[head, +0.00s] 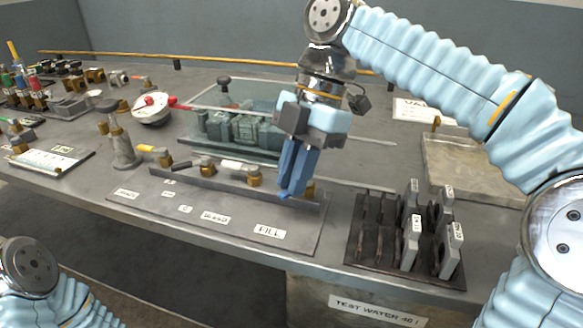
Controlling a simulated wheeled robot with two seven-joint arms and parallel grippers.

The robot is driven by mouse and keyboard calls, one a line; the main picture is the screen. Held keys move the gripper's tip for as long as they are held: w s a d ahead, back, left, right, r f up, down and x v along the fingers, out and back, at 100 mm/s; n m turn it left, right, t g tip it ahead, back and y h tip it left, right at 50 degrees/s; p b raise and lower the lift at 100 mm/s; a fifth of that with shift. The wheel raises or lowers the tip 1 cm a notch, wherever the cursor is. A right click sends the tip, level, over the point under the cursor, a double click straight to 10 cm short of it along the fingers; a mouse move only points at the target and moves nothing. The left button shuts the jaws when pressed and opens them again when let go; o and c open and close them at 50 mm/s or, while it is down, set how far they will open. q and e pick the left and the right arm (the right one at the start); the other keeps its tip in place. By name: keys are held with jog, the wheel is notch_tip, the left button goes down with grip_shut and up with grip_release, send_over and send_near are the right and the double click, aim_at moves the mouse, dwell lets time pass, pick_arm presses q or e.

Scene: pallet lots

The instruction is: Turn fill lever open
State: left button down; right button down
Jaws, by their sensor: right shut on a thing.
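My right gripper (291,190) comes down from above, its blue fingers closed over the right end of the valve manifold (215,184), just behind the FILL label (269,232). It is shut on the fill lever, which the fingers hide. A bit of brass fitting (309,188) shows just right of the fingertips. The lever's angle cannot be told. Part of my left arm shows at the lower left, but its gripper is out of view.
Behind the gripper lies a clear-topped case (240,126) with green-grey parts. A black rack (365,245) of labelled grey plates stands right of the manifold, with a shallow tray (470,165) beyond.

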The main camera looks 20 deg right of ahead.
jog(key=n, duration=0.2)
jog(key=n+g+h, duration=0.1)
jog(key=s+d+n, duration=0.1)
jog(key=n, duration=0.1)
jog(key=shift+n, duration=0.3)
jog(key=shift+h, duration=0.3)
jog(key=c, duration=1.1)
grip_release()
jog(key=shift+g, duration=0.3)
